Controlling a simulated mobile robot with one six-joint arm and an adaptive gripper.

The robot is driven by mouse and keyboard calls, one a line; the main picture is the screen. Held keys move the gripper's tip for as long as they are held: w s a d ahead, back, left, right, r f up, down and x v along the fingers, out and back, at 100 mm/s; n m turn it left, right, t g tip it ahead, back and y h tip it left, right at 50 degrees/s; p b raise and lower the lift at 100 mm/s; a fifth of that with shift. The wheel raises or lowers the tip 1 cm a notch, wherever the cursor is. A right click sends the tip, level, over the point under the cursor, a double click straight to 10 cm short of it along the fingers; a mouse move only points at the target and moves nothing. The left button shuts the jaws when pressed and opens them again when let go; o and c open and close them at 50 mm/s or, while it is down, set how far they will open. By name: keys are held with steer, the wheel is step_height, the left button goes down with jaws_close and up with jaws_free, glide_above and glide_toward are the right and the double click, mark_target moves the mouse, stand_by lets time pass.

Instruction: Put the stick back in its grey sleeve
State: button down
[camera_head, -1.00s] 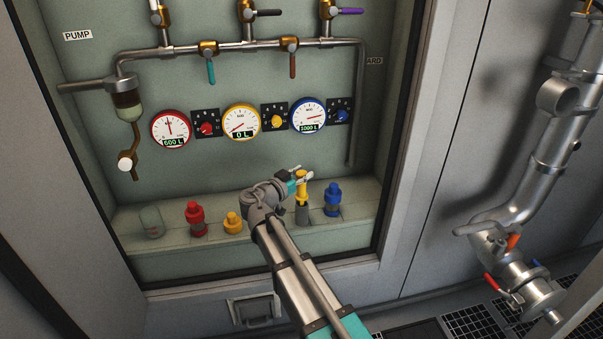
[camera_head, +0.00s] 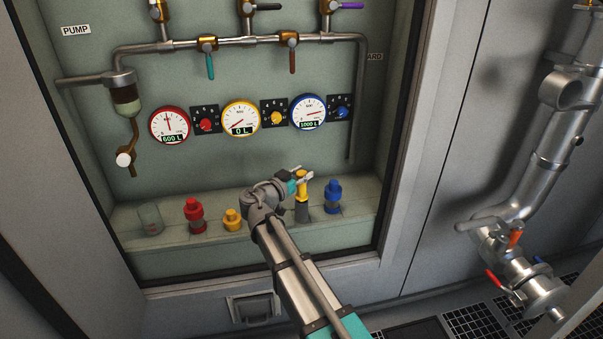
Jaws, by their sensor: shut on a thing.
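The stick with a yellow top (camera_head: 302,187) is held by my gripper (camera_head: 300,178) above the shelf, right of the picture's centre. The jaws are shut on its upper part. The stick looks upright. A grey sleeve (camera_head: 302,213) stands on the shelf directly under the yellow part. The yellow part meets the sleeve's top in the picture; I cannot tell how deep the stick sits in it.
On the shelf (camera_head: 170,240) stand a clear glass jar (camera_head: 150,219), a red-topped piece (camera_head: 195,214), a short yellow piece (camera_head: 232,220) and, close right of the sleeve, a blue-topped piece (camera_head: 333,196). Gauges (camera_head: 241,118) and pipe valves (camera_head: 207,46) are on the panel above.

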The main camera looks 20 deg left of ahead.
steer(key=shift+f+b, duration=0.4)
steer(key=shift+f, duration=0.1)
steer(key=shift+c, duration=0.9)
jaws_free()
steer(key=shift+r, duration=0.15)
step_height(320, 180, up, 30)
steer(key=p, duration=3)
